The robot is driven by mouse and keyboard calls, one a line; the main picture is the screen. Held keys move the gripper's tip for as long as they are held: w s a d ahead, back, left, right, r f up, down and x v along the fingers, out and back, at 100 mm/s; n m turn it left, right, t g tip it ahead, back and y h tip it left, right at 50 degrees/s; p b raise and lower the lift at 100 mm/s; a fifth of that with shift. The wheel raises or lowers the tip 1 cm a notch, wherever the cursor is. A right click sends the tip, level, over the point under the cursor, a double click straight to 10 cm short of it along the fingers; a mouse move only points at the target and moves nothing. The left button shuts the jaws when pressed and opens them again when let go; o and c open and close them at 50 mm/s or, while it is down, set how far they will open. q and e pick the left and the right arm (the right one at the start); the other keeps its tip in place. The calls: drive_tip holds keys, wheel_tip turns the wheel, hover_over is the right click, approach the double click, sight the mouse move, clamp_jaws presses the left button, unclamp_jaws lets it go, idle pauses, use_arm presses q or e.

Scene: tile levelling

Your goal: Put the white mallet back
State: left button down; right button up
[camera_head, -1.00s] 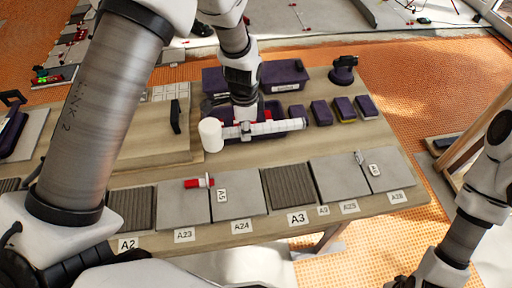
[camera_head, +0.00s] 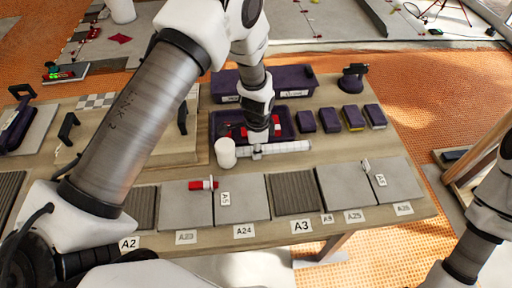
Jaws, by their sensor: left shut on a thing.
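The white mallet (camera_head: 288,148) lies level, with its round head (camera_head: 226,153) at the left and its handle pointing right. My left gripper (camera_head: 257,151) reaches down from above and is shut on the handle near the head. The mallet is just in front of the open purple tray (camera_head: 291,109). I cannot tell whether it touches the wooden table (camera_head: 330,152). My right arm shows at the right edge, but its gripper is out of view.
Purple blocks (camera_head: 330,120) stand right of the tray, with a long purple box (camera_head: 235,85) behind it. Grey tiles (camera_head: 242,198) with labels line the front edge, and a red-and-white tool (camera_head: 203,185) lies on them. Bare table lies between mallet and tiles.

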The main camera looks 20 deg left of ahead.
use_arm(q)
drive_tip(key=shift+f, duration=0.1)
drive_tip(key=c, duration=1)
unclamp_jaws()
wheel_tip(320, 180, up, 12)
drive_tip(key=shift+d+r+b, duration=0.15)
drive_tip(key=shift+b, duration=0.55)
